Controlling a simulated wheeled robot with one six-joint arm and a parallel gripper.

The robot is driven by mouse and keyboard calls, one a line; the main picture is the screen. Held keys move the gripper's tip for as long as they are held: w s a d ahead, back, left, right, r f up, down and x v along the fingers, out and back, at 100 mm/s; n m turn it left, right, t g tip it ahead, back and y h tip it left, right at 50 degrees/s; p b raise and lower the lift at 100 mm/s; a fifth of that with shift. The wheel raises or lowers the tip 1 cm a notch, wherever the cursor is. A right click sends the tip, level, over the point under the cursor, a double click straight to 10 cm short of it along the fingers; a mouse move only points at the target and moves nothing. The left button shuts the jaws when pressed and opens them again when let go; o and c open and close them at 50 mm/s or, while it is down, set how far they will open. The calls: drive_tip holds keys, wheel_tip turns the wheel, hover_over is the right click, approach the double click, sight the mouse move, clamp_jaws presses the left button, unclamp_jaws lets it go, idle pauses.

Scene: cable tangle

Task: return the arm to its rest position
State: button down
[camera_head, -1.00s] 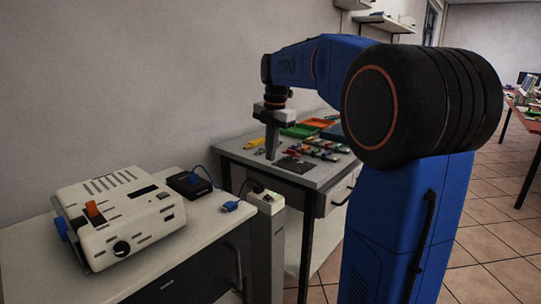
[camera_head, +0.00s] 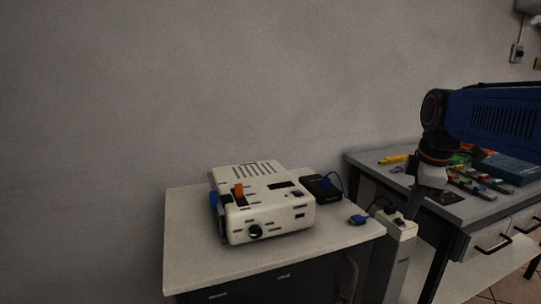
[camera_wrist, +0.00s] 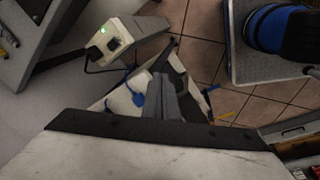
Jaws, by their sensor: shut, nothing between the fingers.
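My arm (camera_head: 495,115) reaches in from the right edge of the head view, with its forearm about level. My gripper (camera_head: 411,214) hangs down from the wrist, tilted, in front of the right-hand bench and close to the white power-strip post in the picture. Whether it touches the post cannot be told from this view. In the wrist view my gripper (camera_wrist: 163,62) shows dark fingers together, with nothing held.
A white device (camera_head: 265,215) with an orange switch sits on the left table (camera_head: 200,270). A black box (camera_head: 322,188) and blue plug (camera_head: 357,219) lie beside it. The power-strip post (camera_head: 396,228) stands between the tables. The right bench (camera_head: 445,213) holds tools and a blue case (camera_head: 512,168).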

drive_tip(key=s+a+f+m+t, duration=0.1)
drive_tip(key=s+a+f+m, duration=0.1)
drive_tip(key=s+f+m, duration=0.4)
drive_tip(key=s+a+f+m+t, duration=0.1)
drive_tip(key=s+a+f+m, duration=0.2)
drive_tip(key=s+f+m, duration=0.4)
drive_tip(key=s, duration=0.5)
drive_tip(key=shift+a+f, duration=0.25)
drive_tip(key=shift+f, duration=0.05)
